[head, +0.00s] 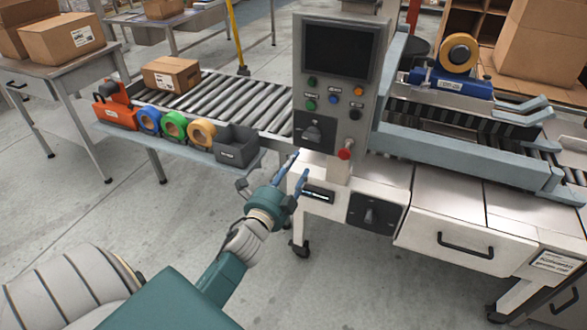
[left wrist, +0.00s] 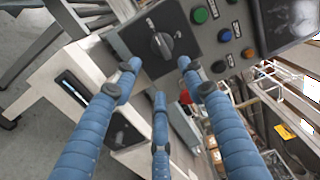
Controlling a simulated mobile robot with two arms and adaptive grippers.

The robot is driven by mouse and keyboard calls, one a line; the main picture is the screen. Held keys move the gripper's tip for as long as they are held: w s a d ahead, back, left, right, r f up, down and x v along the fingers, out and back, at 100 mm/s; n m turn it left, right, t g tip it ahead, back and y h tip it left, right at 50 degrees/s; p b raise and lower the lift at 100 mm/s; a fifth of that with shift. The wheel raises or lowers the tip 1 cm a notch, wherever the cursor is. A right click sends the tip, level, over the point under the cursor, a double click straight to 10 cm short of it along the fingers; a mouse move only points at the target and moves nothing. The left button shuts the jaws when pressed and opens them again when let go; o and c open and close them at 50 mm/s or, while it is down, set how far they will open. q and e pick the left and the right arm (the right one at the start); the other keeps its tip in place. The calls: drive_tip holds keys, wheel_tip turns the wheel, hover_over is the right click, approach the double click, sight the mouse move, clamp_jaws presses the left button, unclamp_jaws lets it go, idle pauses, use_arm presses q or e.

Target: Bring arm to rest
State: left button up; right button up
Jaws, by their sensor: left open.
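My left arm comes in from the lower left in the head view. Its left gripper (head: 299,165) is open and empty, with blue fingers pointing up toward the control panel (head: 337,62). In the left wrist view the fingers (left wrist: 160,85) are spread apart with nothing between them. Beyond them are the panel's black rotary switch (left wrist: 161,43) and its coloured buttons. I cannot tell whether a fingertip touches the machine. The rotary switch also shows in the head view (head: 313,131), just above the fingertips. My right gripper is in neither view.
A red knob (head: 345,151) sticks out below the panel. A roller conveyor (head: 235,97) carries a cardboard box (head: 171,74). A side shelf (head: 188,147) holds tape rolls and a grey bin (head: 236,145). A taping machine (head: 455,80) stands right.

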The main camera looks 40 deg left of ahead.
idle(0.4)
use_arm(q)
drive_tip(key=s+d+f+n+g+h, duration=0.1)
drive_tip(key=s+d+f+n+g, duration=0.3)
drive_tip(key=f, duration=0.9)
drive_tip(key=s+d+f+g+h, duration=0.1)
drive_tip(key=s+f, duration=0.4)
drive_tip(key=f, duration=0.8)
drive_tip(key=s+d+f+n+g+h, duration=0.1)
drive_tip(key=s+d+f+n+g, duration=0.3)
drive_tip(key=f, duration=0.9)
drive_tip(key=s+d+f+n+g, duration=0.1)
drive_tip(key=s+f, duration=0.5)
drive_tip(key=s, duration=0.6)
drive_tip(key=s+d+f+n+g+h, duration=0.1)
drive_tip(key=s+f, duration=0.5)
drive_tip(key=s, duration=0.6)
drive_tip(key=s+d+f+n+g, duration=0.2)
drive_tip(key=s+d+f+g, duration=0.3)
drive_tip(key=s, duration=0.7)
wheel_tip(320, 180, down, 2)
drive_tip(key=shift+f+n, duration=0.1)
drive_tip(key=shift+n, duration=0.2)
drive_tip(key=shift+c, duration=0.4)
